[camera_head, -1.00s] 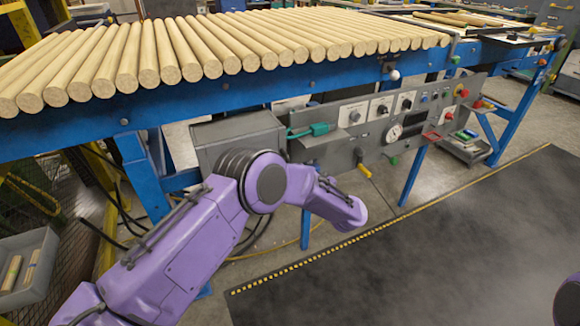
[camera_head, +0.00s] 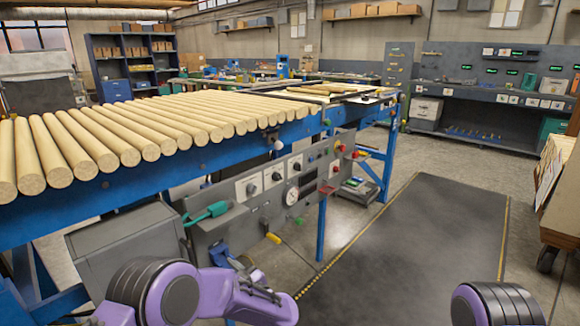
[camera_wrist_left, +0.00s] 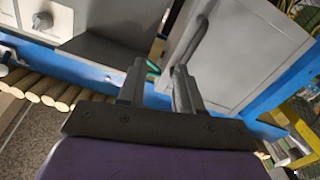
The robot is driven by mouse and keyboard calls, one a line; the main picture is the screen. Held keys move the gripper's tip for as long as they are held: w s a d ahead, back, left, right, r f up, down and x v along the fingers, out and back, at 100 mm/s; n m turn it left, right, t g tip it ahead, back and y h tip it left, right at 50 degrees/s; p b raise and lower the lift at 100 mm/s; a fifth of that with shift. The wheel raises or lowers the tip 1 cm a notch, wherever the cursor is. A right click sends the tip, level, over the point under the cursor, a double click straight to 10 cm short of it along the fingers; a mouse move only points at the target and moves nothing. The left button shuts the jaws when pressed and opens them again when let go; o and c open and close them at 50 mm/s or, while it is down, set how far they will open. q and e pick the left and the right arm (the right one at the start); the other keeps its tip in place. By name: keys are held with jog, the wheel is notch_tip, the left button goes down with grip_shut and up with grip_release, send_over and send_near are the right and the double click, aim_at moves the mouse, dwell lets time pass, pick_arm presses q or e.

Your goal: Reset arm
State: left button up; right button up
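My left arm (camera_head: 225,295), purple with dark ringed joints, reaches in along the bottom of the head view, below the grey control panel. Its gripper is small and hard to make out there. In the left wrist view my left gripper (camera_wrist_left: 159,70) shows two dark fingers standing apart with nothing between them. They point towards the grey box (camera_wrist_left: 245,50) and the underside of the panel. Of my right arm, only a dark ringed joint (camera_head: 495,305) shows at the bottom right; its gripper is out of view.
A blue-framed line carries a row of wooden rods (camera_head: 120,135). Below it are the control panel (camera_head: 265,190) with knobs and a gauge, and a grey cabinet (camera_head: 125,255). A dark floor mat (camera_head: 410,240) lies clear on the right. A wheeled rack (camera_head: 560,190) stands at the right edge.

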pick_arm(q)
jog(key=s+a+f+m+g+h+p, duration=0.1)
jog(key=s+a+f+m+h+p, duration=0.15)
jog(key=s+f+h, duration=0.45)
jog(key=s+a+f+m+g+h+p, duration=0.1)
jog(key=s+f+m+h+p, duration=0.15)
jog(key=s+f, duration=0.7)
jog(key=s+a+r+g+p, duration=0.1)
jog(key=s+a+g+p, duration=0.1)
jog(key=s, duration=1)
jog(key=s+a+r+g+p, duration=0.2)
jog(key=s+a+g, duration=0.2)
jog(key=s, duration=0.9)
jog(key=shift+s+a+m+h+p, duration=0.25)
jog(key=shift+a+m+h+p, duration=0.1)
jog(key=shift+a+m+h, duration=0.1)
jog(key=shift+d, duration=0.1)
jog(key=shift+o, duration=0.7)
